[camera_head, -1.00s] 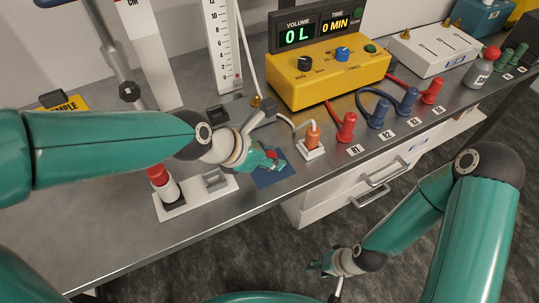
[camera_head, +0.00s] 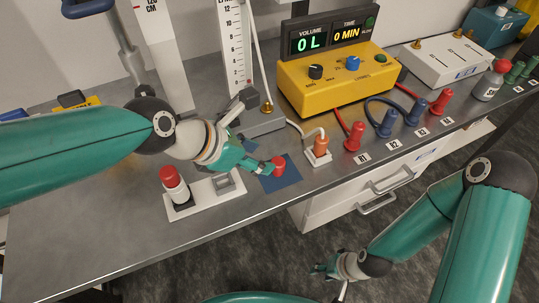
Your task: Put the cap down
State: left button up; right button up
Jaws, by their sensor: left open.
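The red cap (camera_head: 278,166) is on the blue square mat (camera_head: 283,179) near the front edge of the bench. My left gripper (camera_head: 268,167) is open, low over the mat, with its fingertips right beside the cap; I cannot tell whether they touch it. My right gripper (camera_head: 318,270) hangs low in front of the bench over the floor; its fingers are too small to tell open from shut.
A white holder (camera_head: 213,201) with a red-topped white tube (camera_head: 174,184) stands left of the mat. An orange plug (camera_head: 320,145) in a white base is to the right. The yellow pump box (camera_head: 345,88) and several red and blue plugs stand behind. The front-left bench is clear.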

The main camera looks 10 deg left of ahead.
pick_arm(q)
jog(key=v, duration=0.3)
jog(key=shift+s+a+r, duration=0.15)
jog(key=shift+r, duration=0.05)
dwell(0.3)
